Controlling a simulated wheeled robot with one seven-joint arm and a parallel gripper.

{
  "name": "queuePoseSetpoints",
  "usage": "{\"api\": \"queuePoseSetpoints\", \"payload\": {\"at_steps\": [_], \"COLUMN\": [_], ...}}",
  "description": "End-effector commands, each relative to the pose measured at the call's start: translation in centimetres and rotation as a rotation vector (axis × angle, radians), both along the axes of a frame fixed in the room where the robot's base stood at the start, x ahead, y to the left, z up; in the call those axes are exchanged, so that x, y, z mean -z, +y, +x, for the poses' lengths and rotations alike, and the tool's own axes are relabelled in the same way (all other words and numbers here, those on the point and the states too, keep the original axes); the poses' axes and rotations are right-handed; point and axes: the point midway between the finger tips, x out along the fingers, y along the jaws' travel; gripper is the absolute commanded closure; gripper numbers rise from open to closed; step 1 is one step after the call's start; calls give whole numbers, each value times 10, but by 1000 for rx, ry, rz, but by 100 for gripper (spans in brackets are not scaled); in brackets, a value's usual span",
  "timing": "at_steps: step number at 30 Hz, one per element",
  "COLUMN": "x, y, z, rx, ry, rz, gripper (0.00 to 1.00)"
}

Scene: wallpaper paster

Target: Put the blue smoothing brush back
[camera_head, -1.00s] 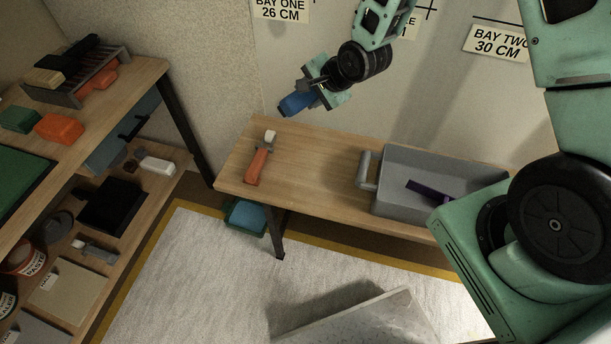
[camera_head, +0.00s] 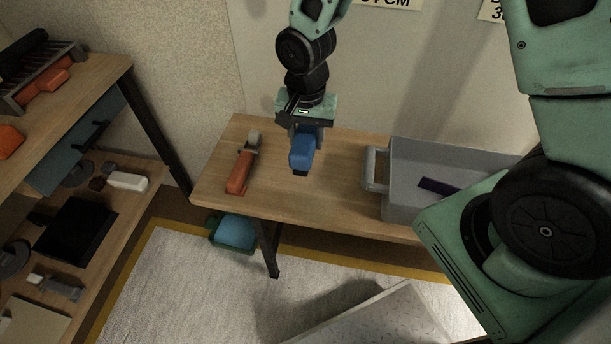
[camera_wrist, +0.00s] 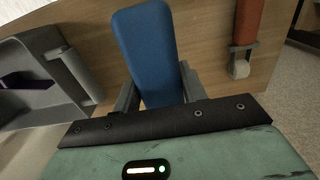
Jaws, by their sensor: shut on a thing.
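The blue smoothing brush (camera_head: 302,151) is held in my gripper (camera_head: 305,132), pointing down above the wooden bench (camera_head: 325,188). In the wrist view the blue brush (camera_wrist: 150,50) stands out between the two fingers of my gripper (camera_wrist: 158,92). The fingers are shut on it. I cannot tell how far its lower end is from the bench top. Its bristles are hard to make out.
An orange-handled tool (camera_head: 241,170) lies left on the bench. A grey tray with a handle (camera_head: 398,205), holding a dark purple piece (camera_head: 438,186), stands right. A shelved workbench (camera_head: 104,84) is at the left. A blue-green container (camera_head: 233,232) sits below the bench.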

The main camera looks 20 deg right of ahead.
Motion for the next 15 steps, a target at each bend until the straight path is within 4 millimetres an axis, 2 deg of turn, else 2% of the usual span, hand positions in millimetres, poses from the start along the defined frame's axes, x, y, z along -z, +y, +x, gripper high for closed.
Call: {"api": "queuePoseSetpoints", "payload": {"at_steps": [6,15], "x": [33,68], "y": [0,0], "z": [-1,0], "rx": [-1,1], "ry": [3,3], "rz": [-1,0], "gripper": [82,82]}}
